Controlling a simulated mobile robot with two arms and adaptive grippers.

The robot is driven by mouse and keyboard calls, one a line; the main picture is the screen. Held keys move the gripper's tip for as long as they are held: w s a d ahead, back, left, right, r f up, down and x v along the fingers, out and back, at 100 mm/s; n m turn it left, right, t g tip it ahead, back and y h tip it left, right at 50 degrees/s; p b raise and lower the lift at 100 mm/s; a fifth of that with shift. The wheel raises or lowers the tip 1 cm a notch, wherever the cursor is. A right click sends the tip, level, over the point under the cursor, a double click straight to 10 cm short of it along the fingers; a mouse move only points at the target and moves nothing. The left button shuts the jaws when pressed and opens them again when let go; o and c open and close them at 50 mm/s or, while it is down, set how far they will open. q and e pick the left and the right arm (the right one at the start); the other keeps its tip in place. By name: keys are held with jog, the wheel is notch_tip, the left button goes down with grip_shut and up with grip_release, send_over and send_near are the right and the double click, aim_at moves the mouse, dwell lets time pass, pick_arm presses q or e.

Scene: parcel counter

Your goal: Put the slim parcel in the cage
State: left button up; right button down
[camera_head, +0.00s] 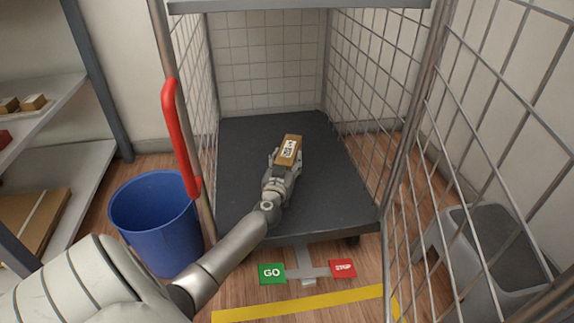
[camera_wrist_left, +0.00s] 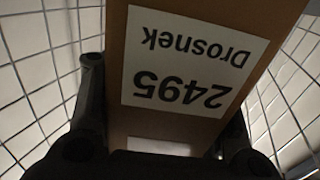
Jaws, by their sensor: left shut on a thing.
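The slim parcel (camera_head: 291,146) is a brown box with a white label. My left gripper (camera_head: 285,162) is shut on it and holds it inside the cage, over the dark floor of the cage (camera_head: 245,135). I cannot tell for sure whether the parcel touches that floor. In the left wrist view the parcel (camera_wrist_left: 210,25) fills the middle between the dark fingers, and its label reads 2495 Drosnek upside down. The cage has wire mesh walls and an open front with a red handle (camera_head: 175,140) on its left post. My right gripper is not in view.
A blue bin (camera_head: 155,225) stands left of the cage. Shelves (camera_head: 65,165) with boxes are at the far left. A green GO pedal (camera_head: 271,273) and red STOP pedal (camera_head: 343,268) sit in front.

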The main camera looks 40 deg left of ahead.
pick_arm(q)
jog(key=shift+r, duration=0.1)
jog(key=shift+f, duration=0.6)
jog(key=o, duration=1.3)
jog(key=shift+f, duration=0.1)
